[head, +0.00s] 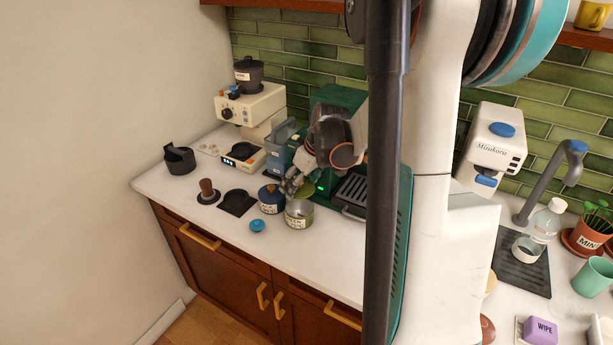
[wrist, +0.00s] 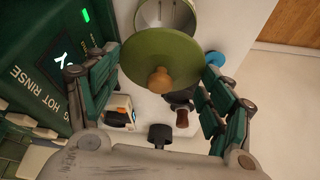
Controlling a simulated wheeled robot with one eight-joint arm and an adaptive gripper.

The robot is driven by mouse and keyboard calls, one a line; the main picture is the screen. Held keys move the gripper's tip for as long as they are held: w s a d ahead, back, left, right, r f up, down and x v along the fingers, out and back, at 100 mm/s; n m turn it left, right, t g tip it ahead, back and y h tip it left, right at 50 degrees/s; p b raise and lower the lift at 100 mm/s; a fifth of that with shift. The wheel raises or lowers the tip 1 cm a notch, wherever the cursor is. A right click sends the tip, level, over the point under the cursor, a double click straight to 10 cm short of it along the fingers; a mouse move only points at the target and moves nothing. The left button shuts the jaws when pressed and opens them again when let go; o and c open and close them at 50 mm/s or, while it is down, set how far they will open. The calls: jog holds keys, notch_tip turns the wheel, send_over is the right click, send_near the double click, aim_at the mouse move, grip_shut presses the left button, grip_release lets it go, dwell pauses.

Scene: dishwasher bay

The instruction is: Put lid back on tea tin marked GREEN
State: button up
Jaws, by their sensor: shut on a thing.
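The olive-green lid (wrist: 145,58) with a round wooden knob is held by its edge between the fingers of my gripper (wrist: 163,55). In the head view the lid (head: 306,189) is just above and behind the open tea tin (head: 299,216), with my gripper (head: 293,185) at its left. The tin is olive with a pale label too small to read surely; it stands upright and its mouth is uncovered. In the wrist view the tin (wrist: 166,12) shows past the lid, which partly hides it. I cannot tell whether lid and tin touch.
A dark blue lidded tin (head: 271,200) stands close to the left of the open tin. A small blue knob-like object (head: 257,226) lies in front. A tamper (head: 207,190) and black mat (head: 238,203) are further left. A green machine (head: 335,105) stands behind.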

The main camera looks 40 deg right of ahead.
jog(key=shift+w+f, duration=0.25)
jog(key=shift+f, duration=0.05)
jog(key=shift+f+b, duration=2.3)
jog(key=shift+f, duration=0.75)
jog(key=shift+s+f+b, duration=0.1)
jog(key=shift+f+b, duration=0.05)
jog(key=shift+b, duration=0.2)
jog(key=o, duration=1)
jog(key=shift+c, duration=0.2)
jog(key=shift+o, duration=0.2)
jog(key=shift+r+p, duration=2.45)
jog(key=shift+r, duration=1.1)
